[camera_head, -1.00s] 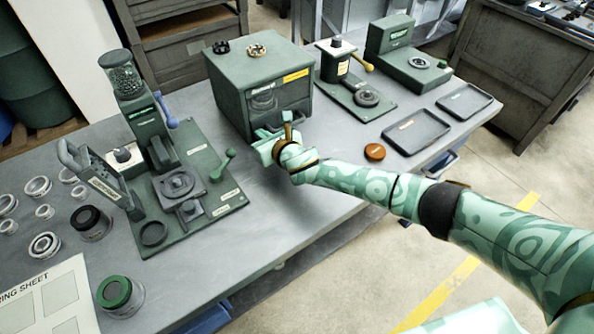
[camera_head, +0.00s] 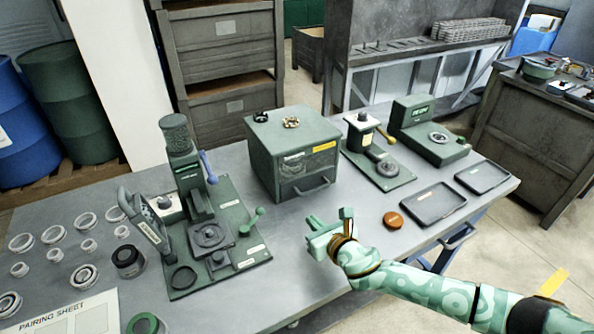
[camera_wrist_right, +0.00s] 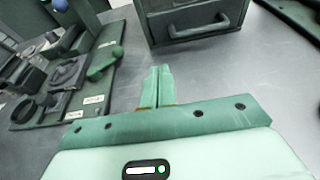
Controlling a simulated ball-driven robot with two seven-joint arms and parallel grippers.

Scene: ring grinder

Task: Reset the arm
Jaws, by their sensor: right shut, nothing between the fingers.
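My right arm comes in from the lower right of the head view. Its gripper (camera_head: 328,236) is above the front part of the grey table (camera_head: 290,235), in front of the green box-shaped cabinet (camera_head: 262,165) and apart from it. In the right wrist view, the fingers (camera_wrist_right: 159,82) are shut together with nothing between them. They point toward the cabinet's drawer handle (camera_wrist_right: 201,27), with bare tabletop between. My left gripper is not in view.
A green grinder station (camera_head: 215,238) stands left of my gripper. An orange-brown disc (camera_head: 393,220) and two dark trays (camera_head: 434,205) lie to the right. Several metal rings and a pairing sheet (camera_head: 75,318) are at the left. Bare tabletop surrounds my gripper.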

